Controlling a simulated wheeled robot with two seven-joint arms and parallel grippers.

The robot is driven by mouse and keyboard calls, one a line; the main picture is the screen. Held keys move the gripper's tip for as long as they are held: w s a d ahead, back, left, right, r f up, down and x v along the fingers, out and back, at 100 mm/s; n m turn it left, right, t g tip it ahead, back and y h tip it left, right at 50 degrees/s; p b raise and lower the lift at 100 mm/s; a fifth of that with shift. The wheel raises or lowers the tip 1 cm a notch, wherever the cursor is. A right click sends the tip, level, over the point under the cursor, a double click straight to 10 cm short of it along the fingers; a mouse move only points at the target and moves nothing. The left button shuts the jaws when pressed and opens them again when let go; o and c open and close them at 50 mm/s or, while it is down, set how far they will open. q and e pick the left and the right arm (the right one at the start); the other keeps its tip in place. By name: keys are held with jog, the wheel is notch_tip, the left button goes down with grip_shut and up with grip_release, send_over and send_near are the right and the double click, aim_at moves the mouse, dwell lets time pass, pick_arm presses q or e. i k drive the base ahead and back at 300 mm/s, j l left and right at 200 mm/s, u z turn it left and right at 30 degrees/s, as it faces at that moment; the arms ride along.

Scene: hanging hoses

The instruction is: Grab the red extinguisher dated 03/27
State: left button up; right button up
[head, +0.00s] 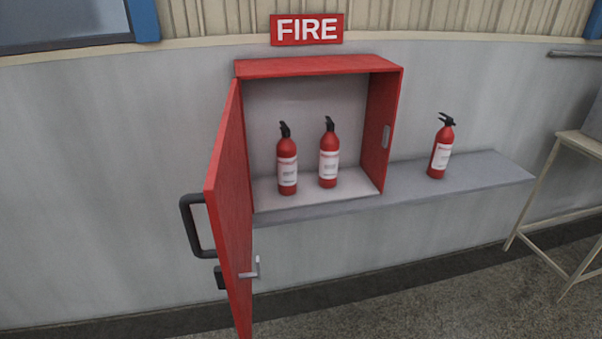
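Three red extinguishers with white labels and black tops stand upright. The left extinguisher (287,167) and the middle extinguisher (328,154) are inside the open red cabinet (319,66). The right extinguisher (440,148) stands outside it, on the grey ledge (485,177). The label print is too small to read, so I cannot tell which one is dated 03/27. Neither of my grippers is in view.
The cabinet door (229,204) swings out toward me on the left, with a black handle (194,228) and a latch. A FIRE sign (307,29) hangs above. A cream metal-legged table (562,212) stands at the right. The floor in front is clear.

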aim_at(329, 142)
jog(key=i+l, duration=0.15)
jog(key=l, duration=0.2)
jog(key=i+l+u, duration=0.1)
jog(key=l, duration=0.3)
jog(key=i+l, duration=0.2)
jog(key=l, duration=0.15)
jog(key=i+l+u, duration=0.1)
jog(key=l, duration=0.3)
jog(key=i+l+u, duration=0.1)
jog(key=i, duration=0.4)
jog(key=i+l+u, duration=0.15)
jog(key=i, duration=0.35)
jog(key=i+j, duration=0.3)
jog(key=i, duration=0.15)
